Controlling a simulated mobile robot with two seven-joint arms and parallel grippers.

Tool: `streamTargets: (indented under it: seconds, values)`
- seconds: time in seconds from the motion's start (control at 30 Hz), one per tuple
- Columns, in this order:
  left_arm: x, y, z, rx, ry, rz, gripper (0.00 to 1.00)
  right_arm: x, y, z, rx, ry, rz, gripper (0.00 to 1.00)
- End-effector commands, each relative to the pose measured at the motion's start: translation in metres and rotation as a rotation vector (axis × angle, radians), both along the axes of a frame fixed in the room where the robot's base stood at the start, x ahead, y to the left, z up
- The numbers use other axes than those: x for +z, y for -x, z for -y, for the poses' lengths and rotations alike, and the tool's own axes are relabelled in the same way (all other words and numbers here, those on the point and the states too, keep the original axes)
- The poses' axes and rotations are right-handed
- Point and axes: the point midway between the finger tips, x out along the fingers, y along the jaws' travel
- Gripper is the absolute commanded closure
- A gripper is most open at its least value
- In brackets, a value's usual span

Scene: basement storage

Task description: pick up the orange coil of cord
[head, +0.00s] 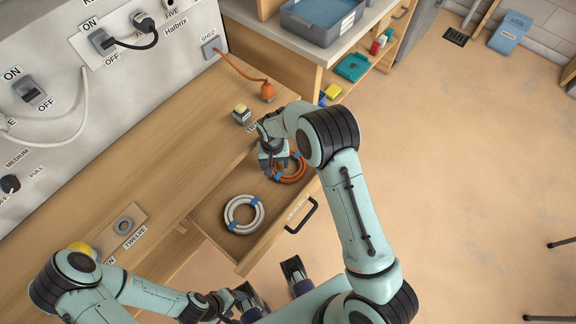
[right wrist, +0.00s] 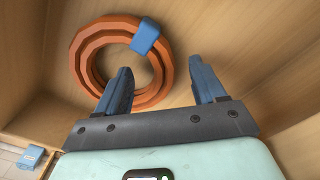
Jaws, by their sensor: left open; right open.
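The orange coil of cord (head: 299,173) lies in the open drawer, near its right end, with blue ties around it. In the right wrist view the coil (right wrist: 84,62) lies on the wooden drawer floor. My right gripper (right wrist: 160,76) is open and empty above it. One finger overlaps the coil's lower side and hole, and the other is outside its right side. The height gap is unclear. In the head view my right wrist hides part of the coil. My left gripper (head: 272,286) is open and empty in front of the drawer.
A white coil (head: 231,214) with blue ties lies in the same drawer (head: 213,222). The drawer has a dark handle (head: 303,217). Drawer walls rise close around my right gripper. An orange plug (head: 267,91) and a small block (head: 241,114) stand on the bench top.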

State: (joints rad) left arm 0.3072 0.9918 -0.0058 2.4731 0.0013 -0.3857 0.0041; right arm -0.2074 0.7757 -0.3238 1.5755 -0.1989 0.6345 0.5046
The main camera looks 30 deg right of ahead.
Motion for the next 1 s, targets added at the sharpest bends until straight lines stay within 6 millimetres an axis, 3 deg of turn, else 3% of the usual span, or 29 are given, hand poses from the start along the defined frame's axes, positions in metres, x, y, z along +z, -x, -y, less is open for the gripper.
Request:
streamTargets:
  seconds: [0.27,0.47,0.5,0.8,1.0]
  values:
    - [0.000,0.000,0.000,0.000,0.000,0.000,0.37,-0.008,-0.001,-0.001,0.001,-0.001,0.003,0.30]
    - [0.000,0.000,0.000,0.000,0.000,0.000,0.37,-0.007,0.000,0.000,0.001,-0.001,0.002,0.92]
    - [0.000,0.000,0.000,0.000,0.000,0.000,0.37,-0.007,0.000,0.000,0.001,-0.001,0.002,0.96]
    - [0.000,0.000,0.000,0.000,0.000,0.000,0.37,-0.005,-0.001,0.000,0.001,-0.001,0.003,0.96]
    - [0.001,0.000,0.000,0.000,0.000,0.000,0.37,0.012,-0.001,0.000,0.000,-0.001,0.005,0.96]
